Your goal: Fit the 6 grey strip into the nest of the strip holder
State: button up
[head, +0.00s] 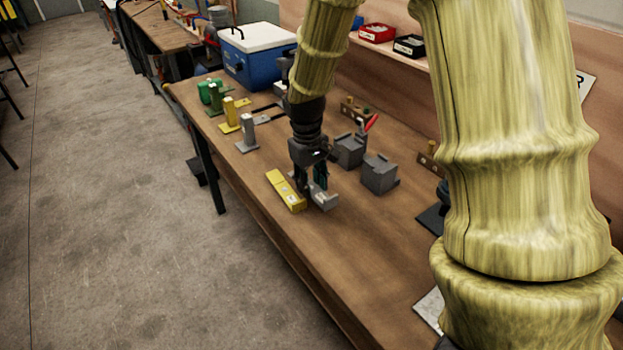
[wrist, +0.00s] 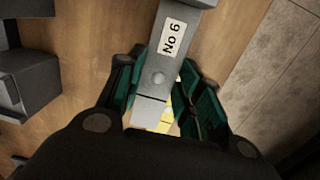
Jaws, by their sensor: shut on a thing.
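My gripper (head: 314,192) points down over the front part of the bench. Its teal fingers, clear in the wrist view (wrist: 165,95), are shut on a grey strip (wrist: 158,77) with a white label reading No 6.
A yellow block (head: 285,191) lies just left of my gripper. Two grey blocks (head: 379,174) (head: 349,151) stand to the right and behind. Grey (head: 248,133), yellow (head: 230,114) and green (head: 211,93) uprights line the left edge. A blue cooler (head: 252,58) stands at the back.

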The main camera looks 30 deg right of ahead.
aim_at(312, 182)
jog(key=w+d, duration=0.1)
jog(key=w, duration=0.1)
jog(key=w+d, duration=0.1)
jog(key=w, duration=0.1)
jog(key=shift+d+f+p, duration=0.2)
jog(key=shift+p, duration=0.15)
jog(key=shift+f+p, duration=0.5)
jog(key=shift+f, duration=1.3)
jog(key=o, duration=1.1)
jog(key=shift+f, duration=0.15)
jog(key=shift+c, duration=0.2)
